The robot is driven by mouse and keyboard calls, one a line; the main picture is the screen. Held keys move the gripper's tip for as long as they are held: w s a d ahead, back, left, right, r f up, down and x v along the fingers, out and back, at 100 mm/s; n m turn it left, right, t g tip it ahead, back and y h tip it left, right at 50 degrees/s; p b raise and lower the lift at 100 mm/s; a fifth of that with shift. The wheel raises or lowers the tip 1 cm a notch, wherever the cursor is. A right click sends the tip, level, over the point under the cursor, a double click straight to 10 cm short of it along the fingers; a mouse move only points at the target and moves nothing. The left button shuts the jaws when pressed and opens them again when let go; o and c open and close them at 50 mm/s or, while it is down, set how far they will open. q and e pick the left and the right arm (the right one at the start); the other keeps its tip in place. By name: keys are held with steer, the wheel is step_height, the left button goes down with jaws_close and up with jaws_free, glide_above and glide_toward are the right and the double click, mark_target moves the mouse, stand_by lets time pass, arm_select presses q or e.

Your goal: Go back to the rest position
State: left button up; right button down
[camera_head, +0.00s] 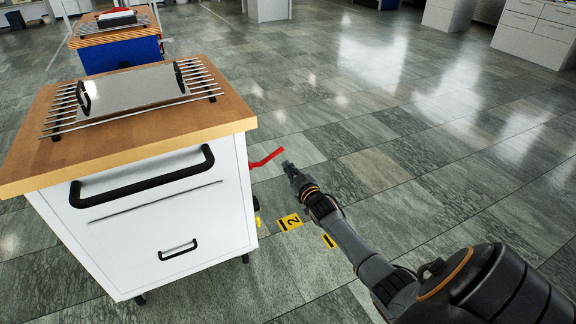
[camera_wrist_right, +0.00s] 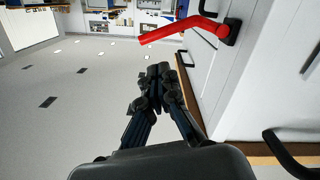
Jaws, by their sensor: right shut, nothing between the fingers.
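My right gripper (camera_head: 290,168) reaches in from the lower right in the head view. It is at the right side of a white cabinet (camera_head: 165,220), just below and right of a red lever (camera_head: 266,158) on that side. In the right wrist view the gripper's fingers (camera_wrist_right: 160,72) are together with nothing between them. There the red lever (camera_wrist_right: 180,29) lies beyond the fingertips, apart from them as far as I can tell. My left gripper is not in view.
The cabinet has a wooden top (camera_head: 215,120) with a metal plate (camera_head: 130,92) on rods. A blue cabinet (camera_head: 120,55) stands behind it. A yellow floor marker (camera_head: 289,222) lies below my right gripper. Open tiled floor spreads to the right, with white drawer units (camera_head: 535,30) far off.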

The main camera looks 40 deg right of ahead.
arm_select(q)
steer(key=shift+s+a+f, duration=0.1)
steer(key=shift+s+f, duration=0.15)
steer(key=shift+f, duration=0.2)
arm_select(e)
steer(key=shift+s+a, duration=0.15)
steer(key=shift+s, duration=0.3)
